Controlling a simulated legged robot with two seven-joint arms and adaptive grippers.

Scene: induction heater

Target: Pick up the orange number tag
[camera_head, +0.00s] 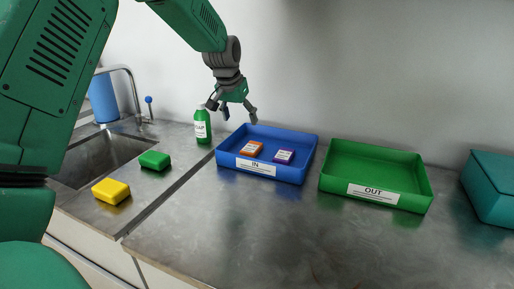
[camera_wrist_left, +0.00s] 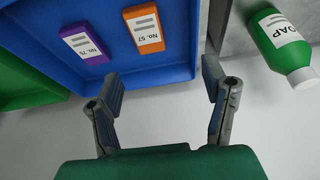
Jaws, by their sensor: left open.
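The orange number tag (camera_head: 249,148) lies in the blue IN tray (camera_head: 300,172), left of the purple tag (camera_head: 284,156). In the left wrist view the orange tag (camera_wrist_left: 144,27) reads "No. 57" and the purple tag (camera_wrist_left: 86,43) "No. 75". My left gripper (camera_head: 236,117) is open and empty, above the back left corner of the blue tray, apart from both tags. Its two fingers (camera_wrist_left: 162,98) show spread apart in the wrist view, with the orange tag ahead of the gap between them. My right gripper is not in view.
A green soap bottle (camera_head: 202,127) stands just left of the blue tray, close to my left gripper. A green OUT tray (camera_head: 376,170) is to the right. A yellow sponge (camera_head: 111,191) and a green sponge (camera_head: 155,160) lie by the sink (camera_head: 98,160). The front counter is clear.

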